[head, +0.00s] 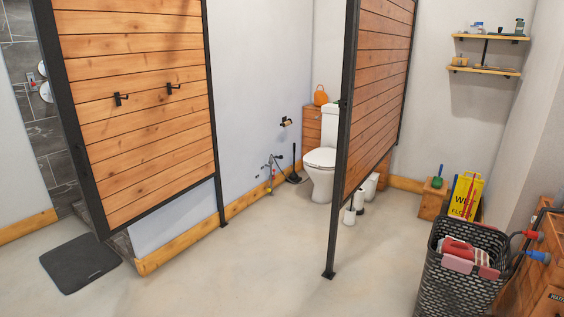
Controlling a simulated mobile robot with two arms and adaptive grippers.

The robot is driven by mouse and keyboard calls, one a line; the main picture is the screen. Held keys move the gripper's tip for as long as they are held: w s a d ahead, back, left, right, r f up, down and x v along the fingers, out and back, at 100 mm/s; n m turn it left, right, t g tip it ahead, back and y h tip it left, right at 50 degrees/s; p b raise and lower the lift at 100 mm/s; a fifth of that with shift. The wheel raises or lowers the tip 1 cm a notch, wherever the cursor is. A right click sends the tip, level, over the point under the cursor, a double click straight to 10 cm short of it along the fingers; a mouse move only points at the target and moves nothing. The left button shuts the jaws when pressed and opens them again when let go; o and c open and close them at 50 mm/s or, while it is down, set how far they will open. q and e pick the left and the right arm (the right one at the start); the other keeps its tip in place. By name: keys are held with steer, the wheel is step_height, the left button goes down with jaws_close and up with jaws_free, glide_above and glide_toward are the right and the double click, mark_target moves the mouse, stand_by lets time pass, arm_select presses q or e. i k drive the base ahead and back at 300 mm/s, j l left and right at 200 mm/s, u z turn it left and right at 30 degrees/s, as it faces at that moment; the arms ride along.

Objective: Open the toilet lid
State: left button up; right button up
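A white toilet (321,172) stands against the back wall, some way off from me, partly hidden by a wooden partition on its right. Its lid (320,157) is down over the bowl, and the white tank (329,127) rises behind it. Neither of my grippers shows in the head view.
Two wooden partitions with black frames, left (140,100) and middle (378,90), flank an open gap to the toilet. A black basket (450,284) with cleaning things and a yellow wet-floor sign (466,195) are at right. A dark mat (80,262) lies left. The floor between is clear.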

mark_target(325, 157)
steer(key=i, duration=2.9)
